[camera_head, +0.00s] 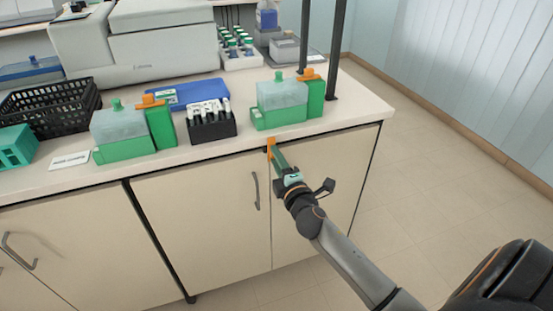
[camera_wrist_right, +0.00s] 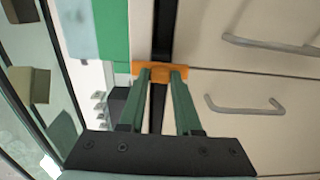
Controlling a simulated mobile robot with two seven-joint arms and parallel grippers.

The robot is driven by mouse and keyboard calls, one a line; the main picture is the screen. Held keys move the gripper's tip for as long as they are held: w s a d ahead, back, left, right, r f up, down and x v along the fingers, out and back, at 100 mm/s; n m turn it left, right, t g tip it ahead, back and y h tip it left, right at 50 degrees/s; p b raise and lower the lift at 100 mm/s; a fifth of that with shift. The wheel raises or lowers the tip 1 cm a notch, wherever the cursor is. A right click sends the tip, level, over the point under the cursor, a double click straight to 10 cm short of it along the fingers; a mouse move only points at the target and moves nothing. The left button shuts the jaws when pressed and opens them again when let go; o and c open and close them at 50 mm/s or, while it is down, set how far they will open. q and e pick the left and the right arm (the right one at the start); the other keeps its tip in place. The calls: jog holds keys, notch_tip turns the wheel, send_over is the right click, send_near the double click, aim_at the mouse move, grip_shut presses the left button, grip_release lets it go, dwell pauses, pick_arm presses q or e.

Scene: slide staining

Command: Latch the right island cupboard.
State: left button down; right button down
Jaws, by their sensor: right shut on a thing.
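The right island cupboard (camera_head: 318,205) has pale doors under the countertop, and they look closed. An orange latch (camera_head: 269,149) sits at the top of the seam between two doors, just below the counter edge. In the right wrist view the orange latch (camera_wrist_right: 141,68) lies across the dark gap. My right gripper (camera_head: 273,152) reaches it from the front. In the right wrist view its green fingers (camera_wrist_right: 161,76) are shut on the latch's middle part, which they partly hide. My left gripper is not in view.
Above the latch, the countertop (camera_head: 350,113) carries green-based staining boxes (camera_head: 282,100), a black slide rack (camera_head: 211,123) and a black basket (camera_head: 50,108). A grey door handle (camera_head: 256,190) sticks out left of the seam. The floor (camera_head: 430,190) to the right is clear.

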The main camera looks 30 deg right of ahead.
jog(key=c, duration=0.6)
grip_release()
jog(key=v, duration=1.2)
jog(key=shift+s+b, duration=0.25)
jog(key=shift+b, duration=0.05)
jog(key=shift+a, duration=0.1)
